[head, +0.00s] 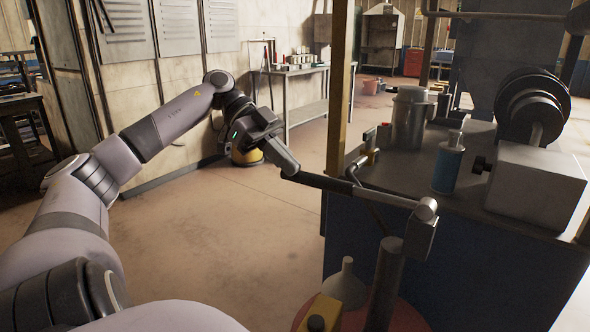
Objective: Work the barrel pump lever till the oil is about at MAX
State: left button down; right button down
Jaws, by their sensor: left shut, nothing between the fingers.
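The barrel pump lever (345,186) has a dark grip and slopes slightly down to the right, to the head (420,236) of the pump. The pump's upright grey tube (385,285) rises from a red barrel (402,318) at the bottom edge. My left gripper (288,168) is shut with nothing between its fingers. Its fingertips are at the free left end of the lever, just over the grip; I cannot tell whether they touch it. No oil level or MAX mark can be made out. My right gripper is not in view.
A grey funnel (346,286) and a yellow block (319,313) are beside the pump tube. A workbench (470,225) behind holds a metal canister (409,117), a blue can (448,168) and a machine. A yellow post (340,90) stands behind the lever. The floor at left is clear.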

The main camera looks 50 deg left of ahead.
pick_arm(q)
jog(key=p+v, duration=0.1)
jog(key=v, duration=0.6)
jog(key=shift+a+r+p, duration=0.2)
jog(key=shift+a+p, duration=0.05)
jog(key=shift+p, duration=0.1)
jog(key=shift+w, duration=0.1)
dwell(0.4)
dwell(0.7)
